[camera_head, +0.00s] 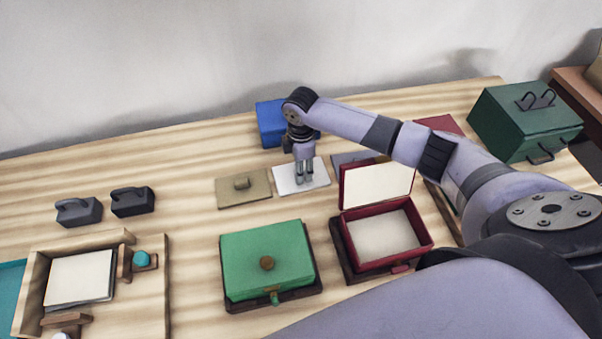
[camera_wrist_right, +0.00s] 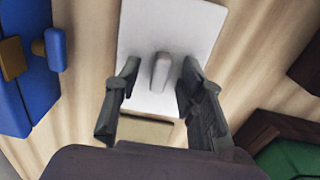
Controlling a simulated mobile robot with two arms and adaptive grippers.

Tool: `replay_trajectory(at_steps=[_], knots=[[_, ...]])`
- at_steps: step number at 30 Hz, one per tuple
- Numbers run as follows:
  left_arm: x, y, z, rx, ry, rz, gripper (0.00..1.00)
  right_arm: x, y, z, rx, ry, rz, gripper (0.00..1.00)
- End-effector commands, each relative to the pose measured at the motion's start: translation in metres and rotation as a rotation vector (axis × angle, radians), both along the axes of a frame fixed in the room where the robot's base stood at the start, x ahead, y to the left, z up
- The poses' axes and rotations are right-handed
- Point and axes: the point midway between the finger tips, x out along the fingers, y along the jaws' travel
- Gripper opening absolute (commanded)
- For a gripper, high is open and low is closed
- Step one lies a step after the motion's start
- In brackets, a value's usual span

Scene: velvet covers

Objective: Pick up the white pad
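The white pad (camera_head: 318,180) lies flat on the wooden table, and it also shows in the right wrist view (camera_wrist_right: 180,28) with a pale upright handle (camera_wrist_right: 161,72) at its middle. My right gripper (camera_head: 304,180) points down over the pad in the head view. In the right wrist view its two fingers (camera_wrist_right: 158,85) are apart, one on each side of the handle. A gap shows between each finger and the handle, and whether they touch the pad cannot be told. My left gripper is not in view.
A tan pad (camera_head: 232,195) lies just left of the white pad. A blue box (camera_head: 270,122) stands behind it, a green box (camera_head: 268,262) in front, and an open red box (camera_head: 385,235) front right. A dark green case (camera_head: 520,125) stands far right.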

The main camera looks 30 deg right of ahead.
Motion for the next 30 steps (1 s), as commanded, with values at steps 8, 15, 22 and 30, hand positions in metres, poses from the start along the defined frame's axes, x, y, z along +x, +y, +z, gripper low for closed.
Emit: replay_trajectory(at_steps=[8, 15, 22, 30], knots=[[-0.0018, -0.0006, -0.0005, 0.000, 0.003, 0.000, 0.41, -0.0001, 0.0001, 0.0001, 0.000, 0.000, 0.000, 0.28], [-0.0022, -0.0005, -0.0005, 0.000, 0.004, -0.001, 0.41, 0.0000, 0.0001, 0.0003, 0.000, 0.000, 0.000, 0.12], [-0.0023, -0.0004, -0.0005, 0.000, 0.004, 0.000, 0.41, 0.0000, 0.0000, 0.0004, 0.000, 0.000, 0.000, 0.00], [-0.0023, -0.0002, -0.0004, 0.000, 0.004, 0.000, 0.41, 0.0001, 0.0000, 0.0006, 0.000, 0.000, 0.000, 0.00]])
